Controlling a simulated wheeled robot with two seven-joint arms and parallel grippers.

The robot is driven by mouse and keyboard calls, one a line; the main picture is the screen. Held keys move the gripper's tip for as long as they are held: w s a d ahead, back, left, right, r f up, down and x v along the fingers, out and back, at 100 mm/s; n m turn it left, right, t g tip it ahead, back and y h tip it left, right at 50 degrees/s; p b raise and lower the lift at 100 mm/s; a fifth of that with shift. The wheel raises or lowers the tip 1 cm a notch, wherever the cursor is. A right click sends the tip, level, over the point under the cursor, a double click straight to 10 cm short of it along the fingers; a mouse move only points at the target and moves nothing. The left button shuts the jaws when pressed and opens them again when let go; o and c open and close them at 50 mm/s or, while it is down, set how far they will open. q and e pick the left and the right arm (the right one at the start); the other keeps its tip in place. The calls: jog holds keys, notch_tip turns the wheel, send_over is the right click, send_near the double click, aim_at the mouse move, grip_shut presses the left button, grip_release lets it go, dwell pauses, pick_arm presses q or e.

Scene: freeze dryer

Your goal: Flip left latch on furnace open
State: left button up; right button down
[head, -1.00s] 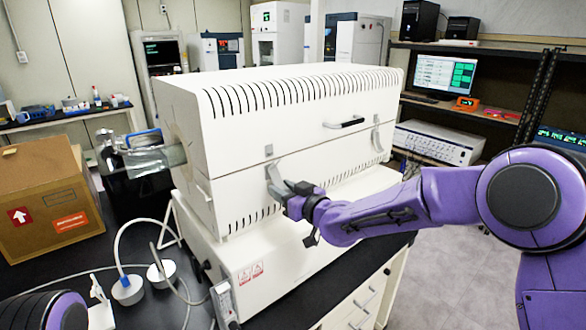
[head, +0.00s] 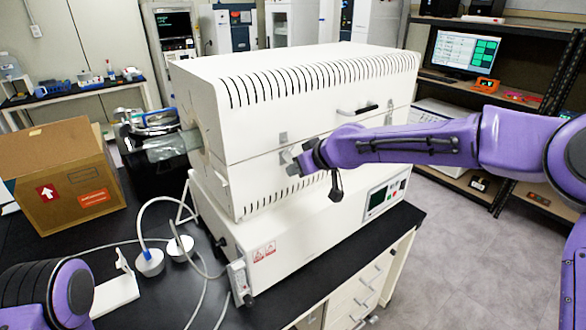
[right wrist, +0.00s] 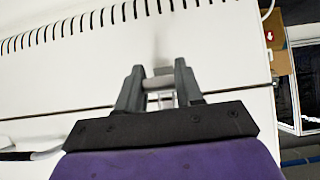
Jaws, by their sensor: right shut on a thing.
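The white furnace (head: 290,105) stands on the bench with its lid down. Its left latch shows as a small metal catch plate (head: 283,137) at the front seam, with the lever just below it largely hidden by my right gripper (head: 293,154). The right gripper is shut on the latch lever (right wrist: 160,82), which shows between its two dark fingers in the right wrist view, close to the furnace face. The right latch is hidden behind my right arm. My left arm shows only at the bottom left corner; its gripper is out of view.
A black lid handle (head: 358,110) is above my right forearm. A glass tube (head: 172,145) sticks out of the furnace's left end. A cardboard box (head: 68,175), a white stand (head: 115,290) and cables lie on the black bench at left.

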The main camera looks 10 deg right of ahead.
jog(key=shift+r, duration=0.3)
jog(key=c, duration=1)
grip_release()
jog(key=shift+o, duration=1.1)
jog(key=shift+f, duration=0.15)
jog(key=shift+s+d+r, duration=0.15)
jog(key=shift+s+r, duration=0.05)
jog(key=b+v, duration=0.3)
jog(key=v, duration=0.7)
jog(key=shift+b, duration=0.3)
jog(key=shift+w, duration=0.1)
